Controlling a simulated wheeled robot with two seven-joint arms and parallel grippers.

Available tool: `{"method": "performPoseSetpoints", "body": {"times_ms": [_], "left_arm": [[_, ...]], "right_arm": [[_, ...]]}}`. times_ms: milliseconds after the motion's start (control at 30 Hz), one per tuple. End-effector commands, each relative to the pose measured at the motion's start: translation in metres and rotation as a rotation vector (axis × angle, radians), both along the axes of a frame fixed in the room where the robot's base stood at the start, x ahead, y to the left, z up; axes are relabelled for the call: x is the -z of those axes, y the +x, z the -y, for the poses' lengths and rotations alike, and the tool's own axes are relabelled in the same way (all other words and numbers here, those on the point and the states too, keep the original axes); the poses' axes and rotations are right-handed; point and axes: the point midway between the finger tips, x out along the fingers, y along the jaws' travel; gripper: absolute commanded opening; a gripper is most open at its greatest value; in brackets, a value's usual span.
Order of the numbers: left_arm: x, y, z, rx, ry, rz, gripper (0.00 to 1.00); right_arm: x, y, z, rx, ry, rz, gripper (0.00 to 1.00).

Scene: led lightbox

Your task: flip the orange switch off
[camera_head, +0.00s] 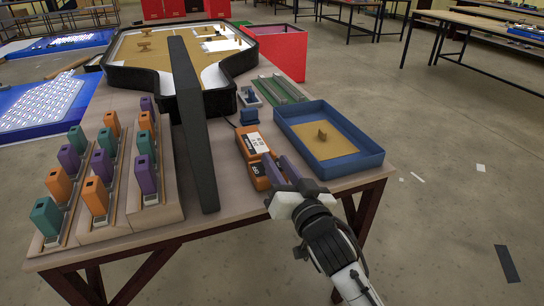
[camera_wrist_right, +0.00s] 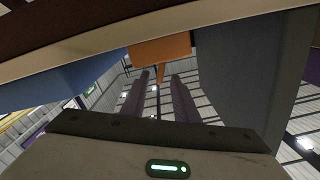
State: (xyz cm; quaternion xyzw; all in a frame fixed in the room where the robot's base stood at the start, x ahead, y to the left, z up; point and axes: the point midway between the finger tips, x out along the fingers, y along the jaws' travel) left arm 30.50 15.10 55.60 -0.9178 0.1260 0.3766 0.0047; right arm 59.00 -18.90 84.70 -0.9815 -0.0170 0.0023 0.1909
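An orange device (camera_head: 252,144) with a white label lies on the table left of the blue tray. A second orange part (camera_head: 261,178) sits just in front of it, partly hidden by my right gripper. My right gripper (camera_head: 274,157) is open and empty, its two fingers apart beside these orange parts at the front of the table. In the right wrist view, an orange block (camera_wrist_right: 162,46) with a thin orange piece (camera_wrist_right: 161,72) shows beyond and between the open fingertips (camera_wrist_right: 161,76). I cannot tell whether the fingers touch it. My left gripper is not in view.
A blue tray (camera_head: 373,160) with a small brown piece stands to the right. A tall dark panel (camera_head: 194,125) stands to the left. A small blue block (camera_head: 249,117) sits behind the device.

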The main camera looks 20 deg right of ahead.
Motion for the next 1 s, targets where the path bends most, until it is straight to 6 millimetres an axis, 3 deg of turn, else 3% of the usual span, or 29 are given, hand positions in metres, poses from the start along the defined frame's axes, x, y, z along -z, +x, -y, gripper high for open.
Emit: {"method": "performPoseSetpoints", "body": {"times_ms": [233, 600, 767, 1000], "left_arm": [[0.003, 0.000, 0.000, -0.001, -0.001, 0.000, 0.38], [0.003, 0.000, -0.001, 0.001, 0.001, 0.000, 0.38], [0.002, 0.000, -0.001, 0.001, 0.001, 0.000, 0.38], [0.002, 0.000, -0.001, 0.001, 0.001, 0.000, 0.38]], "right_arm": [[0.001, 0.033, -0.002, 0.000, -0.001, -0.001, 0.27], [0.001, 0.039, -0.001, 0.000, 0.000, -0.002, 0.27], [0.001, 0.039, -0.001, 0.000, -0.001, -0.002, 0.02], [0.001, 0.039, -0.002, 0.000, -0.005, -0.002, 0.00]]}}
